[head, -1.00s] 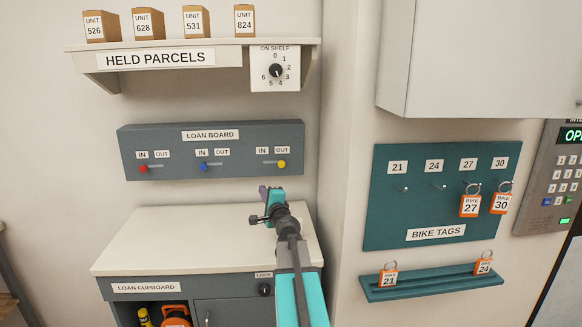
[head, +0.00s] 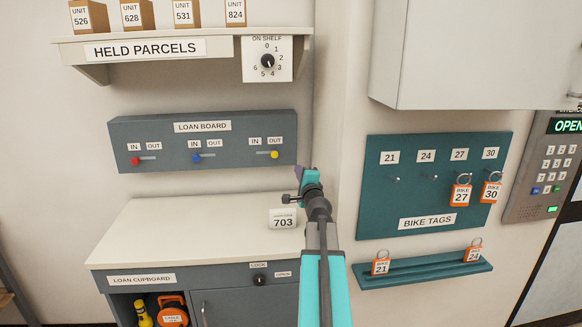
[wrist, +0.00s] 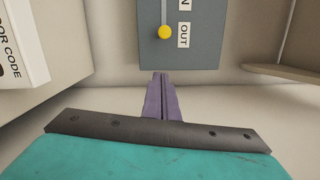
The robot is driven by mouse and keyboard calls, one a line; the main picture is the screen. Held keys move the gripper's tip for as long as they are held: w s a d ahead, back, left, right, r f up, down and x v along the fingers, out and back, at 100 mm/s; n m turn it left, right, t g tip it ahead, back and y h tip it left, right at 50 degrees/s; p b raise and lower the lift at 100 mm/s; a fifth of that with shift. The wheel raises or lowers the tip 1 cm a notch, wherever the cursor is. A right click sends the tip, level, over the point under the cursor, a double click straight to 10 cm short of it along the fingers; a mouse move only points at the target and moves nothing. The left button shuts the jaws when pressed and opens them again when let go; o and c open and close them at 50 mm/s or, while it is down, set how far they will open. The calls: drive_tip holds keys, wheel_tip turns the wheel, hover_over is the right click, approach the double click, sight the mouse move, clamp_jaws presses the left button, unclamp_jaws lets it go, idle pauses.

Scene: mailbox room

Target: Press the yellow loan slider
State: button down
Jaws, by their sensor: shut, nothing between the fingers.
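The yellow loan slider (head: 274,155) is a round knob at the right end of its slot on the grey loan board (head: 240,166), under the OUT label. It also shows in the wrist view (wrist: 165,32) at the OUT end. My gripper (head: 300,170) is in front of the wall, just right of and below the board's lower right corner in the head view. In the wrist view its purple fingers (wrist: 161,75) are together and empty, pointing toward the yellow knob, with a gap to it in the picture. My gripper does not appear to touch the knob.
The red slider (head: 136,161) and blue slider (head: 196,158) sit at the IN side. The held parcels shelf (head: 200,65) is above, the bike tags board (head: 430,190) to the right.

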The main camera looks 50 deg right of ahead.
sight(274, 154)
drive_tip(key=shift+w+d+r+p, duration=0.15)
drive_tip(key=shift+w+d+p, duration=0.45)
drive_tip(key=shift+w, duration=1.25)
drive_tip(key=shift+w+d+r+p, duration=0.15)
drive_tip(key=shift+w+d+p, duration=0.45)
drive_tip(key=shift+w, duration=1.2)
drive_tip(key=shift+w+d+r+p, duration=0.25)
drive_tip(key=shift+w+p, duration=0.55)
drive_tip(key=shift+w, duration=1.05)
drive_tip(key=shift+s+d+f, duration=0.1)
drive_tip(key=shift+d, duration=0.05)
